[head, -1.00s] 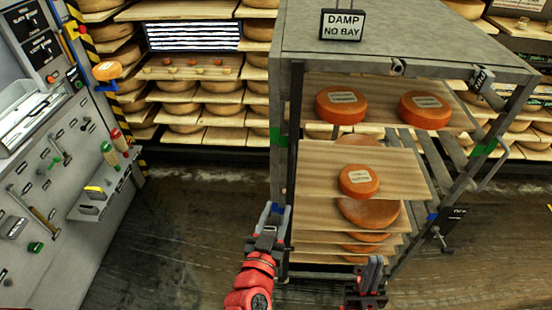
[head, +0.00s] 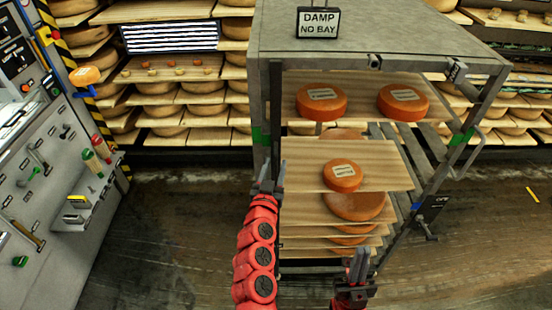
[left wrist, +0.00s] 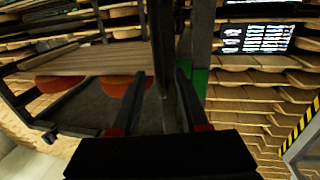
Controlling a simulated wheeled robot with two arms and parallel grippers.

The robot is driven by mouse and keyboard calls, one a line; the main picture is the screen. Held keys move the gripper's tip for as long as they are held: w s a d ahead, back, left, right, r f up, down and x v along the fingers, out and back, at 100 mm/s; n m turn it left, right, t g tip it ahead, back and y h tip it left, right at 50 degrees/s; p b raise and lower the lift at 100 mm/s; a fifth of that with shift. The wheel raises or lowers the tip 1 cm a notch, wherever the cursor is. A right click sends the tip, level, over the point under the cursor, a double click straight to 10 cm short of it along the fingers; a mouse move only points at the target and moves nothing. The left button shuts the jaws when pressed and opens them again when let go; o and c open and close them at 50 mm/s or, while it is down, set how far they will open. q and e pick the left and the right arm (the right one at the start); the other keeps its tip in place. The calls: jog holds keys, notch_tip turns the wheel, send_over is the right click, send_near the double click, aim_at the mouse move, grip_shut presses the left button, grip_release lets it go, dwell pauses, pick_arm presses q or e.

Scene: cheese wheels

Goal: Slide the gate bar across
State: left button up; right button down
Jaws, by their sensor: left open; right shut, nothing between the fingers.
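The grey rack (head: 390,38) stands ahead with its front open. I cannot tell for sure which of its metal parts is the gate bar. A dark upright bar (head: 276,110) runs down the rack's front left side. My left gripper (head: 272,172) is open at the lower part of this bar. In the left wrist view a dark upright bar (left wrist: 162,50) shows between the spread fingers (left wrist: 160,100); contact cannot be told. My right gripper (head: 357,262) is shut and empty, low in front of the lower boards. A slanted metal rail (head: 465,128) with fittings runs along the right side.
Orange cheese wheels sit on the upper board (head: 360,92) and on a protruding board (head: 300,172), with more boards below. A tool panel (head: 40,190) stands at left. A black tag and small lever (head: 425,230) stick out at right.

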pick_arm(q)
jog(key=shift+w+d, duration=0.2)
jog(key=shift+w, duration=0.85)
grip_shut()
dwell(0.8)
